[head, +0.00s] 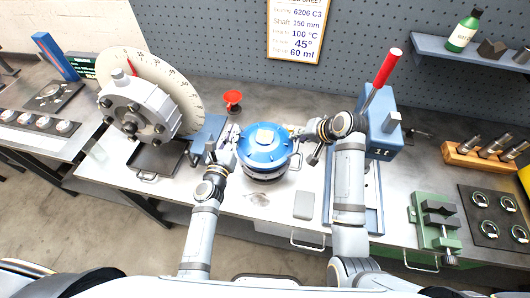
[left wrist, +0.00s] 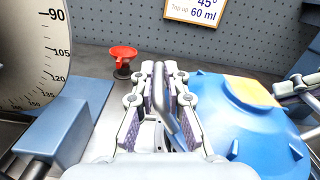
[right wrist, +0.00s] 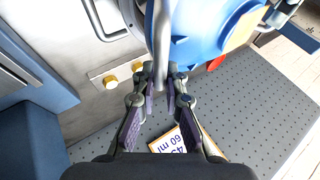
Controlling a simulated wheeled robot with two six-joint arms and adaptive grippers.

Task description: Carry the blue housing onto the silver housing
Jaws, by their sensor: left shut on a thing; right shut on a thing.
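The blue housing (head: 262,157), a round dome with a yellow patch on top, is at the middle of the bench. It also shows in the left wrist view (left wrist: 240,115) and the right wrist view (right wrist: 195,30). My left gripper (head: 236,142) is shut on its grey handle at the left side. My right gripper (head: 303,137) is shut on the handle at the right side. A silver round body (head: 264,178) shows just beneath the blue housing, mostly hidden by it. I cannot tell whether the two touch. A grey bolted round housing (head: 140,108) stands at the left before a dial.
A red funnel (head: 233,97) stands behind the blue housing. A blue press (head: 384,125) with a red lever is close on the right. A green vise (head: 437,220) stands further right. A grey flat pad (head: 304,205) lies in front; bare bench surrounds it.

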